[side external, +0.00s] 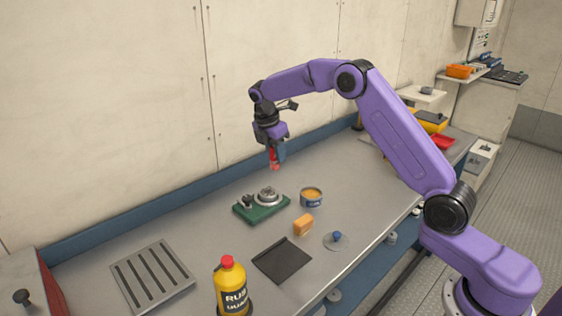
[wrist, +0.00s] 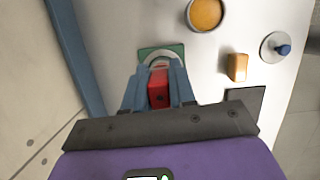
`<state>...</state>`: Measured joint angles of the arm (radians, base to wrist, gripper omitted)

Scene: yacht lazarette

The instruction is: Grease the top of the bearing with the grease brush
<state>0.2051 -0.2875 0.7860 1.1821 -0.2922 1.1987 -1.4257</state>
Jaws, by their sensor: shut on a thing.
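My gripper (side external: 277,151) is shut on the red grease brush (side external: 274,162) and holds it in the air above the bench, behind the bearing in the side view. In the wrist view the red brush (wrist: 158,90) sits between my two blue-grey fingers (wrist: 158,76); its bristles cannot be made out. The silvery round bearing (side external: 268,192) sits on a green base (side external: 262,212). In the wrist view the bearing (wrist: 166,50) is partly hidden behind the fingers and brush. An open tin of orange-yellow grease (side external: 311,198) stands right of the bearing; it also shows in the wrist view (wrist: 205,13).
A yellow bottle (side external: 231,290) and slotted plate (side external: 152,277) are nearer left. The wall runs behind the bench.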

